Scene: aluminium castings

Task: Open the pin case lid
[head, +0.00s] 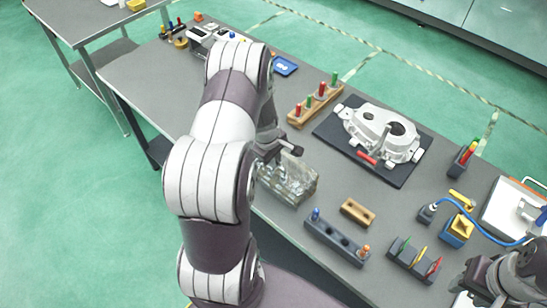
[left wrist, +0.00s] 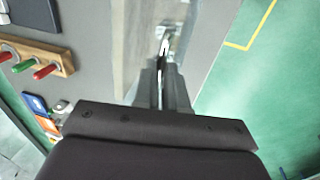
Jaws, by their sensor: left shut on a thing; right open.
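The pin case is a clear see-through box (head: 290,182) at the near edge of the grey table, left of the middle in the head view. My left gripper (head: 287,151) is above its far left part, shut on the lid's edge. In the left wrist view the gripper (left wrist: 165,75) has its fingers close together, with part of the clear case (left wrist: 135,40) beyond them. The lid is hard to make out against the box, so its angle cannot be told. My right gripper (head: 478,290) is at the lower right, open and empty.
A white casting (head: 375,130) lies on a dark mat (head: 330,128) behind the case. A wooden pin rack (head: 312,108) stands behind the left arm's wrist. A grey block with pins (head: 335,240) and a small wooden block (head: 357,212) are to the right.

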